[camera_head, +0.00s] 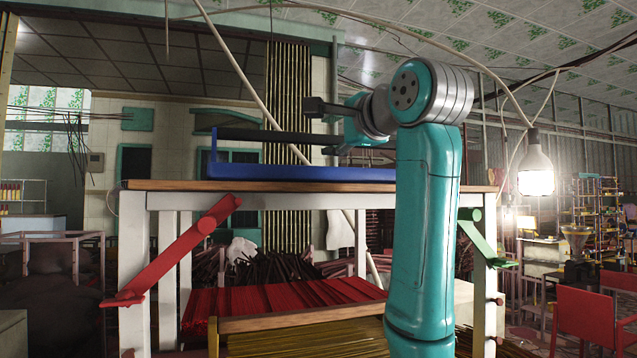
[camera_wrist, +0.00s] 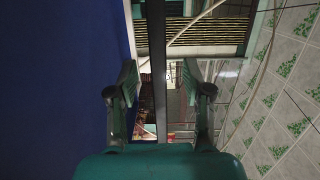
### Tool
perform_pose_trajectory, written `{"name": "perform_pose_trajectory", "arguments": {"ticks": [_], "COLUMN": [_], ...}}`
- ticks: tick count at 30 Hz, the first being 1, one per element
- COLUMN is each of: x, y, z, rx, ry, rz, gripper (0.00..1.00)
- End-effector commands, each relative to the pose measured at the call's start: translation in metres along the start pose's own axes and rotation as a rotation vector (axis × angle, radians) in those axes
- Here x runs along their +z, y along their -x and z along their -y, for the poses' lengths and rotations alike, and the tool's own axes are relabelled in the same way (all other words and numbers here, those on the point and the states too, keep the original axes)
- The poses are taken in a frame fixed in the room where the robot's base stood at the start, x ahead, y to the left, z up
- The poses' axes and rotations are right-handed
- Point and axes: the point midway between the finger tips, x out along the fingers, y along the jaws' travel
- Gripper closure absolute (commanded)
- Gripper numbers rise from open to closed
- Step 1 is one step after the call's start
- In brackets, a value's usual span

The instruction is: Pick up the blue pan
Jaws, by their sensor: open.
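The blue pan (camera_head: 300,173) lies on the table as a long, low blue shape with a raised left end. A dark bar (camera_head: 265,136) runs level above its blue base. In the wrist view the blue pan (camera_wrist: 60,90) fills the left side, and the dark bar (camera_wrist: 157,60) runs between my fingers. My gripper (camera_head: 328,130) is at the right part of the bar, above the blue base. In the wrist view my gripper (camera_wrist: 160,85) is open, with gaps seen on both sides of the bar. My arm hides the pan's right end.
The table (camera_head: 270,186) has a wooden top edge and white legs, with a red brace (camera_head: 175,250) at left and a green brace (camera_head: 482,240) at right. Red sticks (camera_head: 270,300) lie on a lower shelf. A lit bulb (camera_head: 536,170) hangs at right.

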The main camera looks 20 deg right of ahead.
Motion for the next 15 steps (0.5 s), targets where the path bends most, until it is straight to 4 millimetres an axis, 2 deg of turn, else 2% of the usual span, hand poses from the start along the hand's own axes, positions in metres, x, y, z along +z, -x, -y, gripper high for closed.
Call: {"name": "perform_pose_trajectory", "arguments": {"ticks": [5,12,15], "x": [0.001,0.002,0.001], "y": [-0.014,-0.046,-0.052], "z": [-0.002,-0.003,-0.003], "rx": [0.003,0.001,0.001], "ry": [0.000,0.000,0.000], "rz": [0.001,0.001,0.000], "gripper": [0.50,0.50,0.50]}}
